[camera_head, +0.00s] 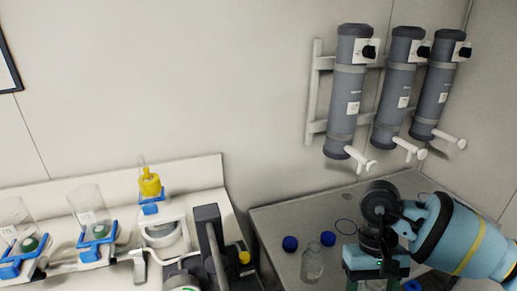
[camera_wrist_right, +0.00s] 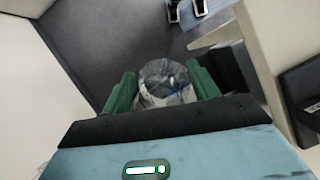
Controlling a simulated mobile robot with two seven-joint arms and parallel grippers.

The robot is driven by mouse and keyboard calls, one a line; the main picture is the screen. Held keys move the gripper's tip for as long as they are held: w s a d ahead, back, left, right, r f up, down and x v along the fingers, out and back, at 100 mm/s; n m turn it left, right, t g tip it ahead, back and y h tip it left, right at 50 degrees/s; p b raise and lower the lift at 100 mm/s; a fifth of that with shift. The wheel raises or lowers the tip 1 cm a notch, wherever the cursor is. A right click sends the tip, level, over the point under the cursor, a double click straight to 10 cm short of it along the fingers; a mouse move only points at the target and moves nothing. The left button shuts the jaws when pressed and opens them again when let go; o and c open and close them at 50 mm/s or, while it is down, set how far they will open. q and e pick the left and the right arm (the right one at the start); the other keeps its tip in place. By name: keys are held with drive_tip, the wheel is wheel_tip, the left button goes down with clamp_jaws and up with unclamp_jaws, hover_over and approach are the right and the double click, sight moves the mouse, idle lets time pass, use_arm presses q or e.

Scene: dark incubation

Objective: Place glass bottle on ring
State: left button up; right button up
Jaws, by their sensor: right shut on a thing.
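A clear glass bottle (camera_wrist_right: 165,84) sits between the two green fingers of my right gripper (camera_wrist_right: 163,92) in the right wrist view. The gripper is shut on it. In the head view my right gripper (camera_head: 374,284) is at the bottom edge, over the grey table, and the held bottle is mostly hidden there. Another clear glass bottle (camera_head: 312,263) stands on the table to its left. A thin dark ring outline (camera_head: 347,227) lies on the table behind the gripper, and another (camera_head: 426,197) lies further right. My left gripper is not in view.
Blue caps (camera_head: 290,243) (camera_head: 328,239) lie near the standing bottle. Three grey cylinders (camera_head: 349,95) hang on the wall above the grey table (camera_head: 275,219). At left, a white bench (camera_head: 208,173) carries glassware in blue clamps and dark equipment (camera_head: 212,243).

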idle(0.9)
drive_tip(key=w+x, duration=0.1)
drive_tip(key=x, duration=1.3)
drive_tip(key=shift+w+f, duration=0.25)
drive_tip(key=shift+f, duration=0.25)
drive_tip(key=shift+s+a, duration=0.1)
